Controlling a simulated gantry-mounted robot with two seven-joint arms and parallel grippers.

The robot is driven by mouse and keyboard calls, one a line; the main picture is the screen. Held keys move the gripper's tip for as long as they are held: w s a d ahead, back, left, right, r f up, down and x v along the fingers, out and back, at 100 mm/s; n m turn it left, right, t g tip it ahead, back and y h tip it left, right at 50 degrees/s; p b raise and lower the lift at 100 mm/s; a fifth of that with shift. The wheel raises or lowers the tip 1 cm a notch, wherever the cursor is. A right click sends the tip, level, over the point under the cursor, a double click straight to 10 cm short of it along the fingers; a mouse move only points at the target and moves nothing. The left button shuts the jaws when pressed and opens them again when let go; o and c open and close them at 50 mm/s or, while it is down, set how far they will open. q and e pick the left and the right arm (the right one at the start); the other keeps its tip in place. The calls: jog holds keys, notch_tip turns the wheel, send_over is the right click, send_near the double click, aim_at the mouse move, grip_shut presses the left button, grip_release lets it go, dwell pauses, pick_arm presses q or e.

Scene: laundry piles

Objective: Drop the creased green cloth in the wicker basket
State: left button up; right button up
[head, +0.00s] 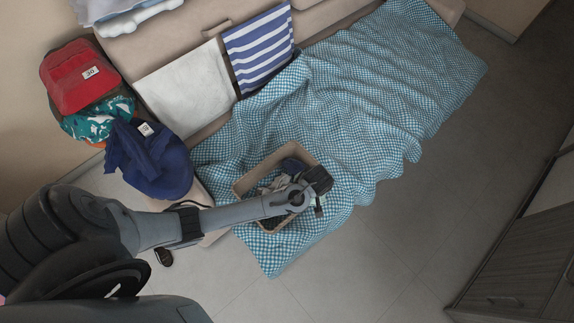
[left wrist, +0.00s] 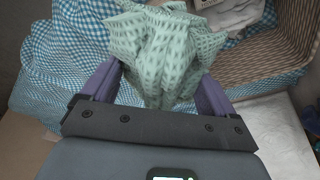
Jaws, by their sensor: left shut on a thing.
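The creased pale green cloth (left wrist: 165,50) hangs bunched between the two purple fingers of my left gripper (left wrist: 160,88), which is shut on it. In the head view, my left gripper (head: 318,182) is over the right side of the wicker basket (head: 246,183), and only a small pale green bit of the cloth (head: 317,201) shows beside it. The basket wall (left wrist: 275,45) fills the upper right of the left wrist view, beside the cloth. The basket holds dark and whitish clothes; my arm hides part of it. My right gripper is not in view.
The basket stands on a blue-and-white checked blanket (head: 370,90) spread over a sofa. A white cloth (head: 186,88) and a blue-striped cloth (head: 258,48) hang along the backrest. Floor (head: 400,240) is clear at right.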

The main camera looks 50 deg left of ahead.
pick_arm(q)
jog(key=shift+w+a+f, duration=0.2)
jog(key=shift+w+f, duration=0.1)
jog(key=shift+f, duration=0.1)
jog(key=shift+w+a+f+b, duration=0.65)
jog(key=shift+a+f+b, duration=0.35)
jog(key=shift+a+f, duration=0.7)
jog(key=shift+w+a+f+b, duration=0.6)
jog(key=shift+a+f+b, duration=0.4)
jog(key=shift+a+f, duration=0.75)
jog(key=shift+w+a+f+b, duration=0.65)
jog(key=shift+a+f+b, duration=0.35)
jog(key=shift+a+f, duration=0.7)
jog(key=shift+f, duration=0.15)
jog(key=shift+f, duration=0.5)
jog(key=o, duration=1)
jog(key=shift+c, duration=0.2)
